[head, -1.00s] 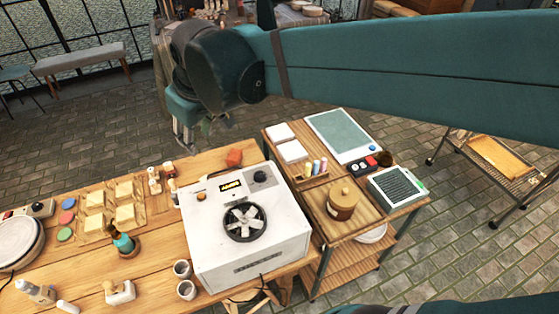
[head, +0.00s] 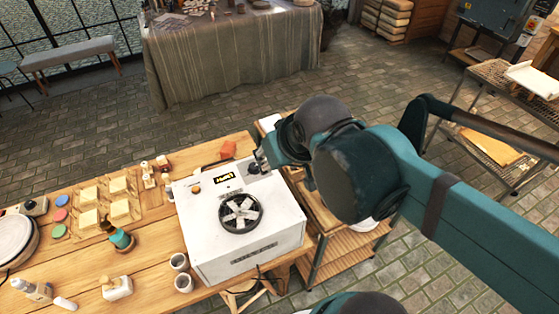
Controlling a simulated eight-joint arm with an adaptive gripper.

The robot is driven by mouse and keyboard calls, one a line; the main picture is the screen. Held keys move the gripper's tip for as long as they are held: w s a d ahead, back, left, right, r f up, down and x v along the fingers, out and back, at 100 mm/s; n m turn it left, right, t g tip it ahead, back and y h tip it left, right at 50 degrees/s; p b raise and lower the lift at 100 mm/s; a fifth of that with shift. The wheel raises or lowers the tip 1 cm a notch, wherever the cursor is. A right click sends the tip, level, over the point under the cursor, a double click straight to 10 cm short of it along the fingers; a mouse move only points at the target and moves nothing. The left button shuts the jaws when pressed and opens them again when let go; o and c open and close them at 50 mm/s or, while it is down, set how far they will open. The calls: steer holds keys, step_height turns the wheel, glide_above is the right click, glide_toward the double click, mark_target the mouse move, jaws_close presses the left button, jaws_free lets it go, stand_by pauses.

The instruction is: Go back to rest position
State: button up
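My gripper (head: 263,160) is a small part below the teal wrist of my arm, in front of the far right corner of the white box-shaped machine (head: 245,252). It is largely hidden by my wrist, and its fingers are too small to read. I see nothing clearly held in it. I cannot tell whether it touches the machine or hovers over it.
A draped table (head: 235,60) stands behind. A metal rack (head: 505,160) is at right. Open floor lies between.

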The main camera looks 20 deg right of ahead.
steer(key=shift+s+d+f, duration=0.4)
steer(key=shift+s+d, duration=0.1)
steer(key=shift+s, duration=0.05)
steer(key=shift+f+b, duration=1.6)
steer(key=shift+f, duration=0.05)
